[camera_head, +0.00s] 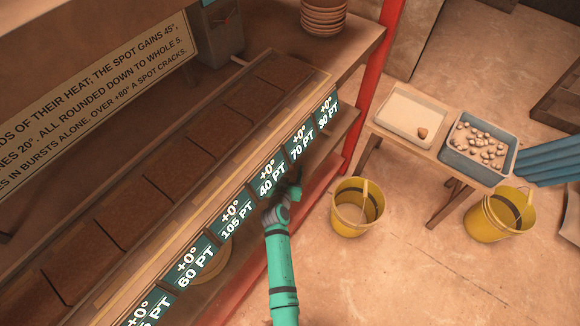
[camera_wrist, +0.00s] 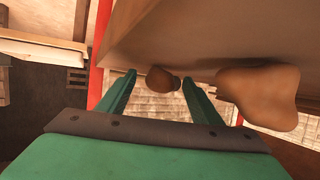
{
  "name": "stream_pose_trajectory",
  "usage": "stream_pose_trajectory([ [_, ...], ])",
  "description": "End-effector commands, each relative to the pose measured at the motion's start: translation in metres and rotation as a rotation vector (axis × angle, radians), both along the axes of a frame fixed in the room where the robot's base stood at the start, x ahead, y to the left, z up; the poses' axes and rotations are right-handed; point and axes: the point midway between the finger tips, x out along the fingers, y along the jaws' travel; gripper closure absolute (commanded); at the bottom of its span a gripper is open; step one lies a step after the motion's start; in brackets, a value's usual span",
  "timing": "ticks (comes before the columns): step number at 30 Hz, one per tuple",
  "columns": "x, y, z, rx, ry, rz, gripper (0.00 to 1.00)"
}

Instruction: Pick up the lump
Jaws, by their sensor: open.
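A small brown lump (camera_head: 422,132) lies in the white tray (camera_head: 398,117) on the small wooden table at the right of the head view. My gripper (camera_head: 291,186) is at the shelf front, by the 40 PT label, well left of that tray. In the wrist view my gripper (camera_wrist: 158,77) is open, with its two green fingers apart. A small brown rounded lump (camera_wrist: 158,79) shows between the fingertips, and a larger brown lump (camera_wrist: 260,97) shows right of them. I cannot tell their distance, or whether either is the lump in the tray.
Point labels line the shelf edge (camera_head: 235,212), with dark brown slabs (camera_head: 185,155) behind. A red post (camera_head: 372,85) stands between shelf and table. A blue-grey tray (camera_head: 478,172) of pale lumps is beside the white tray. Yellow buckets (camera_head: 357,222) (camera_head: 492,222) stand on the floor.

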Motion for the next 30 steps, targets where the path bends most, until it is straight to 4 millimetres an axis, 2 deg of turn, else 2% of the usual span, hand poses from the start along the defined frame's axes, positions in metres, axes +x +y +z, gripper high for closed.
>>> stream_pose_trajectory([
  [7,0.002,-0.001,0.000,0.000,0.000,0.000,0.41],
  [13,0.001,-0.001,0.000,0.000,0.000,0.000,0.87],
  [23,0.001,-0.001,0.002,0.000,-0.001,0.000,0.87],
  [26,0.001,-0.001,0.006,0.001,-0.002,0.000,0.87],
  [30,0.002,-0.001,0.023,0.001,-0.004,-0.002,0.87],
])
